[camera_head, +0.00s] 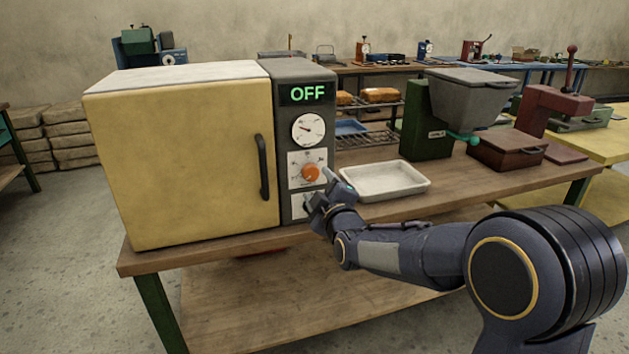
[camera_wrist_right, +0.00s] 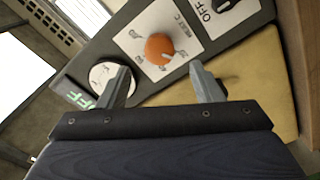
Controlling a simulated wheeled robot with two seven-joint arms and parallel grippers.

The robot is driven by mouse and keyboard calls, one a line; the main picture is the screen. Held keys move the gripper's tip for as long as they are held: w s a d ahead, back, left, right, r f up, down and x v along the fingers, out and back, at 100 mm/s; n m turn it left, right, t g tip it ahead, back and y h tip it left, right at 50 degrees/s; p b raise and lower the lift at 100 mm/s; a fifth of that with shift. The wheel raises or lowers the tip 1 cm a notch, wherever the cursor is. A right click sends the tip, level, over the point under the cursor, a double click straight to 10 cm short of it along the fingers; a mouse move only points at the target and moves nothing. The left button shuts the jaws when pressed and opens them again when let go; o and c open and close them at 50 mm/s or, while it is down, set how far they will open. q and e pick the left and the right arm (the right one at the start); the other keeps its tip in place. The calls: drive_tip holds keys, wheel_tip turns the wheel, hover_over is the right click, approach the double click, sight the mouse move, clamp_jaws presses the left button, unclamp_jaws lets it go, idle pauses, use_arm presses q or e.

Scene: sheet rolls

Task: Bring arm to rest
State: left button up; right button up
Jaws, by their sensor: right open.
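My right gripper (camera_head: 319,191) is in front of the grey control panel of a yellow oven (camera_head: 185,160), close to its orange knob (camera_head: 312,173). In the right wrist view the two fingers of the right gripper (camera_wrist_right: 166,88) stand apart with nothing between them. The orange knob (camera_wrist_right: 159,47) lies beyond the fingertips there, and the fingers look clear of it. The oven's display (camera_head: 306,93) reads OFF, and a round dial (camera_head: 308,130) sits below it. The lower part of the panel is partly hidden by my gripper. My left gripper is not seen.
The oven stands on a wooden table (camera_head: 230,245) with its door shut and a dark handle (camera_head: 262,167). A pale tray (camera_head: 385,181) lies right of the oven, close behind my right arm. A green and grey machine (camera_head: 430,130) and a rack with loaves (camera_head: 380,96) stand behind.

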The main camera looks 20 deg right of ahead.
drive_tip(key=shift+s, duration=0.8)
drive_tip(key=shift+d, duration=0.1)
drive_tip(key=s+f+m+g+y, duration=0.1)
drive_tip(key=s+f+m+g, duration=0.3)
drive_tip(key=s, duration=0.8)
drive_tip(key=s+f+m+g+y, duration=0.1)
drive_tip(key=s+f+m+g, duration=0.35)
drive_tip(key=s, duration=0.75)
drive_tip(key=s+f+m+g+y, duration=0.1)
drive_tip(key=s+f+m+g, duration=0.3)
drive_tip(key=s, duration=0.9)
wheel_tip(320, 180, up, 15)
drive_tip(key=p, duration=1.4)
drive_tip(key=shift+d+f+m, duration=0.2)
drive_tip(key=shift+d+m, duration=0.1)
drive_tip(key=shift+m, duration=0.15)
drive_tip(key=shift+s, duration=0.1)
